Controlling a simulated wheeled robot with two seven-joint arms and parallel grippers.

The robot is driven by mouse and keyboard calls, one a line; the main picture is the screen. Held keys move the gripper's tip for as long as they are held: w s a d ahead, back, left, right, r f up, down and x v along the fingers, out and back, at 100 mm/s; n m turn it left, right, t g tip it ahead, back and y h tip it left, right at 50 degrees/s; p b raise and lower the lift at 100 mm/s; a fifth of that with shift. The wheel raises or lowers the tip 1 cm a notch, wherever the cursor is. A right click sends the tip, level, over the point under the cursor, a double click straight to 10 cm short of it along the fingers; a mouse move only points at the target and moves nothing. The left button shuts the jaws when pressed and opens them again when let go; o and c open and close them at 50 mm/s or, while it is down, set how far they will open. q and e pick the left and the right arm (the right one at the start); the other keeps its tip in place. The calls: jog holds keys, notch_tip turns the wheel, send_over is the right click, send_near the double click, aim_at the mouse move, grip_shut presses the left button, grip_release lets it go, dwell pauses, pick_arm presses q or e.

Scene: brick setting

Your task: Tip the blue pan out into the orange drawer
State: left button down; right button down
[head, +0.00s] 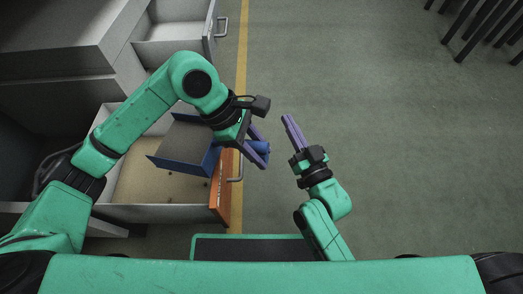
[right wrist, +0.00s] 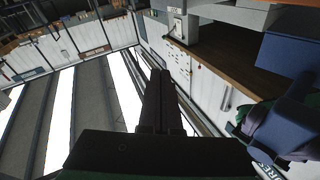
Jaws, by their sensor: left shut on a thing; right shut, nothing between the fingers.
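The blue pan (head: 182,165) is above the open orange drawer (head: 219,188), with its flat end to the left, over the drawer's inside. I see nothing loose in the pan, and its exact tilt is hard to tell. My left gripper (head: 256,150) is shut on the pan's blue handle, just right of the drawer front. Small dark specks show on the drawer's tan floor. My right gripper (head: 291,131) is shut and empty, right of the left gripper and apart from it. The right wrist view shows the pan (right wrist: 291,55) at the upper right.
Grey cabinets (head: 60,40) line the left. A yellow line (head: 241,50) runs along the green floor. Dark posts (head: 470,25) stand at the far right.

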pick_arm(q)
jog(key=shift+a+r, duration=0.1)
jog(key=shift+a, duration=0.05)
pick_arm(e)
jog(key=shift+w+r, duration=0.1)
jog(key=shift+r, duration=0.1)
pick_arm(q)
jog(key=shift+w+a+r+h, duration=0.1)
jog(key=shift+a+r+h, duration=0.05)
jog(key=shift+h, duration=0.15)
jog(key=shift+a+r, duration=0.1)
pick_arm(e)
jog(key=shift+w+d+r+t, duration=0.1)
jog(key=shift+w+r+t, duration=0.05)
jog(key=shift+r, duration=0.25)
jog(key=shift+w+r+t, duration=0.1)
jog(key=shift+r+t, duration=0.05)
jog(key=shift+r, duration=0.2)
jog(key=shift+r, duration=0.1)
